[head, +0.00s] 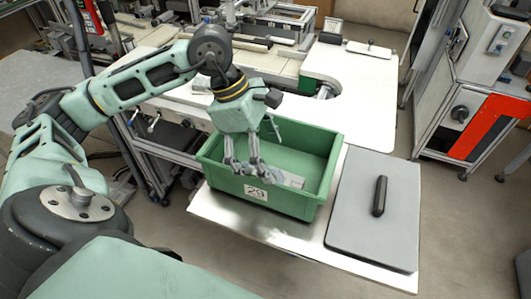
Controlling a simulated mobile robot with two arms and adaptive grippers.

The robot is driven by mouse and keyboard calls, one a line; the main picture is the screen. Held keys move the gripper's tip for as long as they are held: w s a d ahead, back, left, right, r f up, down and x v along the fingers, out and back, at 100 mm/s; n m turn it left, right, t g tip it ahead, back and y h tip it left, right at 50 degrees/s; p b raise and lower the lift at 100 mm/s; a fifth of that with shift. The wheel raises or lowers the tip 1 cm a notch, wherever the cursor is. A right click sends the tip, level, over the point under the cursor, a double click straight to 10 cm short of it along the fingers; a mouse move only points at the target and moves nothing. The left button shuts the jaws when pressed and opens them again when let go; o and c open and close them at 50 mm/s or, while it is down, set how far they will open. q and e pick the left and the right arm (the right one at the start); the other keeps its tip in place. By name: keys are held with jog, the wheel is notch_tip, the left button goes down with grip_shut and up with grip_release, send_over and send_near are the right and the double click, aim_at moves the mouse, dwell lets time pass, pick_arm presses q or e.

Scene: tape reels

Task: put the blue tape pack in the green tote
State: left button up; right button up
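The green tote (325,187) stands open on a white board, with a white "29" label on its front. My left gripper (252,174) points down over the left part of the tote, close to its front wall. Its two fingers are apart, and I see nothing held between them. A small pale grey-blue item (291,180) lies inside the tote, right of the fingers. It is too small to tell whether it is the blue tape pack, and I see no clearly blue pack elsewhere. My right gripper is not in view.
A grey lid (375,208) with a dark handle lies right of the tote on the white board (285,243). A white worktable (365,100) with machinery stands behind the tote. A cabinet with an orange panel (487,127) stands at the right.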

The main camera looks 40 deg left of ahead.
pick_arm(q)
jog(key=v, duration=1.2)
jog(key=shift+r+b, duration=0.35)
